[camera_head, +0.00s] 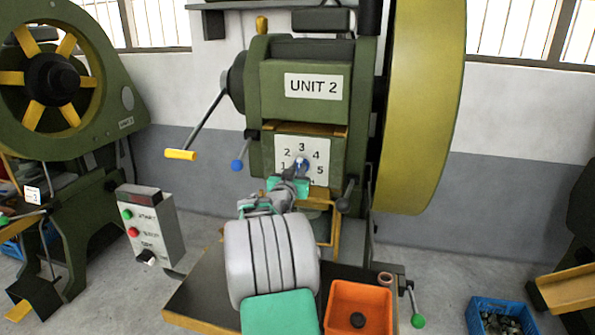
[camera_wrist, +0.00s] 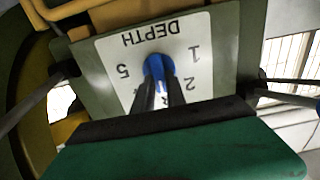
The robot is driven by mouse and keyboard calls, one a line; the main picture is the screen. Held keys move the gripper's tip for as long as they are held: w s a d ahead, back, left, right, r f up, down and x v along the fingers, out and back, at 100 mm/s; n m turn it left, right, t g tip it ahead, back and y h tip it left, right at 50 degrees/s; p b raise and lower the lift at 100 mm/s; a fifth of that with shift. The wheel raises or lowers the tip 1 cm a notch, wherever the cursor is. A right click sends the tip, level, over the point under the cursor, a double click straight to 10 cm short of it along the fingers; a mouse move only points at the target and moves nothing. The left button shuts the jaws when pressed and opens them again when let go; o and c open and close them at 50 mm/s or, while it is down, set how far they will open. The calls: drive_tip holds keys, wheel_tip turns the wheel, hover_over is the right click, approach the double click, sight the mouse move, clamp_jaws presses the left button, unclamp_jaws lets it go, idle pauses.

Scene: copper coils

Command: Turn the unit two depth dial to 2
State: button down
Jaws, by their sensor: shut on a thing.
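The unit two machine (camera_head: 305,85) bears a white dial plate with numbers (camera_head: 289,150) below its "UNIT 2" label. The blue depth dial (camera_head: 303,160) sits at the middle of this plate, with the 3 above it, the 2 to its upper left and the 4 to its upper right. My gripper (camera_head: 299,170) reaches up to the plate from below. In the wrist view the plate appears upside down, and my two dark fingers are closed on the blue dial (camera_wrist: 157,66).
A crank with a yellow handle (camera_head: 180,154) and a blue-knobbed lever (camera_head: 238,164) stick out left of the plate. A control box (camera_head: 150,228) stands at the left. An orange bin (camera_head: 341,293) is at the lower right, and a large yellow-green wheel (camera_head: 420,100) rises at the right.

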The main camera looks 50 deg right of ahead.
drive_tip(key=shift+f+n+b, duration=0.1)
drive_tip(key=shift+n+b, duration=0.2)
drive_tip(key=n+b, duration=0.3)
drive_tip(key=n, duration=0.1)
drive_tip(key=shift+w+f, duration=0.1)
drive_tip(key=shift+w, duration=0.05)
drive_tip(key=n+b, duration=0.1)
drive_tip(key=n, duration=0.4)
drive_tip(key=shift+w+a, duration=0.1)
idle(0.5)
drive_tip(key=c, duration=1.4)
unclamp_jaws()
drive_tip(key=shift+o, duration=0.2)
drive_tip(key=shift+a, duration=0.1)
drive_tip(key=b+v, duration=0.1)
drive_tip(key=v, duration=0.6)
drive_tip(key=shift+s+a, duration=0.25)
drive_tip(key=shift+a, duration=0.05)
